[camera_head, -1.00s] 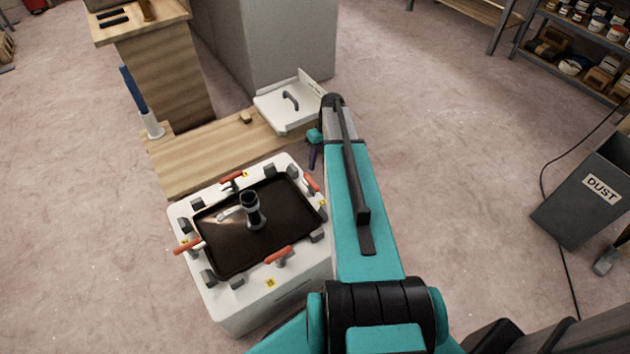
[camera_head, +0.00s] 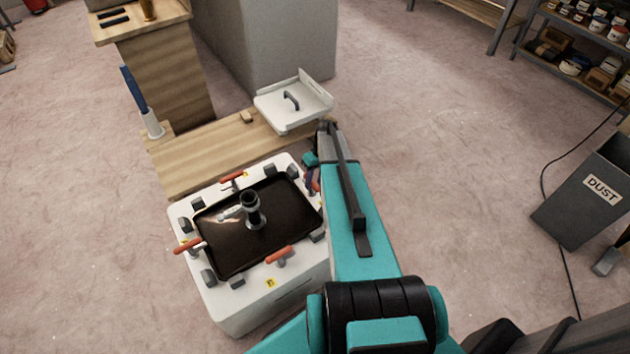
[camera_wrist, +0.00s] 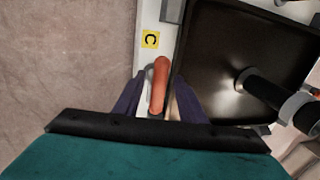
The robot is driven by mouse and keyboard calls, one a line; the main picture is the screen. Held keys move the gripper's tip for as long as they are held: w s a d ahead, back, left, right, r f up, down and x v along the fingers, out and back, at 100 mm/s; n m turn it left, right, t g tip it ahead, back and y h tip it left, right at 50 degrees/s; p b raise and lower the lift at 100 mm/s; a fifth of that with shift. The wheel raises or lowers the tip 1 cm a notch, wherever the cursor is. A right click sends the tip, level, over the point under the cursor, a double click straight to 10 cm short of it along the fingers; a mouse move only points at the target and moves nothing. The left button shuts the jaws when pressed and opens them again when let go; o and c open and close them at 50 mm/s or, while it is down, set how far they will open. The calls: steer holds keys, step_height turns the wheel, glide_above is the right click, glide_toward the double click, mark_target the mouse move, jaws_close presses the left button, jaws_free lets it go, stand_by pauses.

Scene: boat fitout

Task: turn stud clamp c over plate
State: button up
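The stud clamp c is the one beside the yellow "C" label (camera_wrist: 150,39) in the wrist view. Its red-orange handle (camera_wrist: 160,84) lies on the white rim, along the edge of the dark plate (camera_wrist: 225,50). My gripper (camera_wrist: 160,92) is open, with one purple finger on each side of the handle; I cannot tell whether either touches it. In the head view my gripper (camera_head: 313,180) is at the right edge of the white box (camera_head: 250,312), and my arm and fingers mostly hide clamp c. The dark plate (camera_head: 225,252) lies in the box's top.
Other red-handled clamps (camera_head: 279,256) and grey blocks sit around the rim. A dark upright post (camera_head: 252,208) stands on the plate. A wooden bench (camera_head: 205,165) and a white lid-like tray (camera_head: 285,112) lie behind the box.

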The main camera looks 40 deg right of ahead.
jaws_close()
steer(key=shift+n, duration=0.3)
steer(key=n, duration=0.3)
steer(key=shift+w+d+g, duration=0.25)
steer(key=shift+g, duration=0.15)
steer(key=n, duration=0.4)
steer(key=w+n+g+h+p, duration=0.1)
steer(key=n, duration=0.4)
steer(key=n+h+p, duration=0.1)
steer(key=n, duration=0.4)
steer(key=shift+w+d+g, duration=0.2)
steer(key=shift+g, duration=0.1)
steer(key=shift+n, duration=0.3)
